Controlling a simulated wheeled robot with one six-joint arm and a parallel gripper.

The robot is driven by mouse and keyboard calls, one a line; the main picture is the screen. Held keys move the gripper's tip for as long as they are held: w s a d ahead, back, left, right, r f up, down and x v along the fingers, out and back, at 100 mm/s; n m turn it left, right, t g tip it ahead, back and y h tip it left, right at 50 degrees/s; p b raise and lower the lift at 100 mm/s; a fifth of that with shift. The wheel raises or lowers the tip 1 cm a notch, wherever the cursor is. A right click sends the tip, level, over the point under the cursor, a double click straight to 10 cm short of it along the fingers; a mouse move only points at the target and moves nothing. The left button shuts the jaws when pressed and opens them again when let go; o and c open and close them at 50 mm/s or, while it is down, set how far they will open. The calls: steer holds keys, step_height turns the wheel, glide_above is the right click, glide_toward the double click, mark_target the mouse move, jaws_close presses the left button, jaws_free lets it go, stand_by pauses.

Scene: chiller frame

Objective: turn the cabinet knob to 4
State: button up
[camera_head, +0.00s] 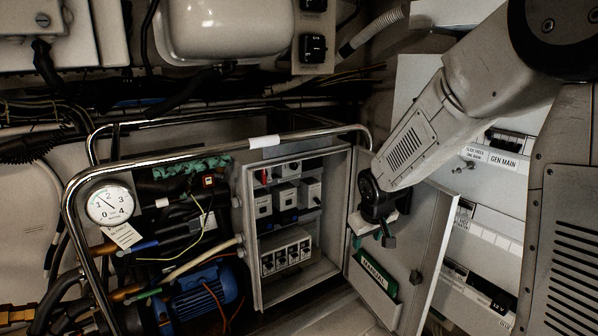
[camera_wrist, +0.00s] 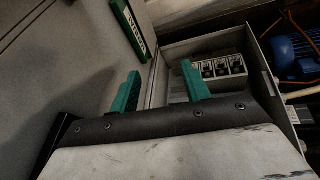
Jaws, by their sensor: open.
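The grey cabinet (camera_head: 249,245) stands open in the middle of the head view. Inside are small boxes and switches, a small red part (camera_head: 262,177), and a lower pale block with several dark round parts (camera_head: 287,251); this block also shows in the wrist view (camera_wrist: 222,68). I cannot tell which part is the knob, and no setting on it is readable. My gripper (camera_head: 374,240) is in front of the open cabinet door, right of the cabinet opening. Its green fingers are apart and empty in the wrist view (camera_wrist: 160,82), with the block beyond the right finger.
The cabinet door (camera_head: 424,240) swings out right, with a green MANUAL holder (camera_head: 375,273) and a dark latch (camera_head: 415,277). A chrome rail (camera_head: 200,157) crosses above the cabinet. A round gauge marked 0 to 4 (camera_head: 110,204), hoses and a blue motor (camera_head: 203,289) are left.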

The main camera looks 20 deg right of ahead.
steer(key=w+f+n+t, duration=0.2)
steer(key=w+f+t, duration=0.25)
steer(key=w, duration=0.65)
steer(key=n+t+y, duration=0.8)
steer(key=t+y, duration=0.2)
steer(key=y, duration=0.2)
glide_toward(295, 167)
steer(key=x, duration=0.8)
steer(key=shift+w, duration=0.15)
steer(key=c, duration=1)
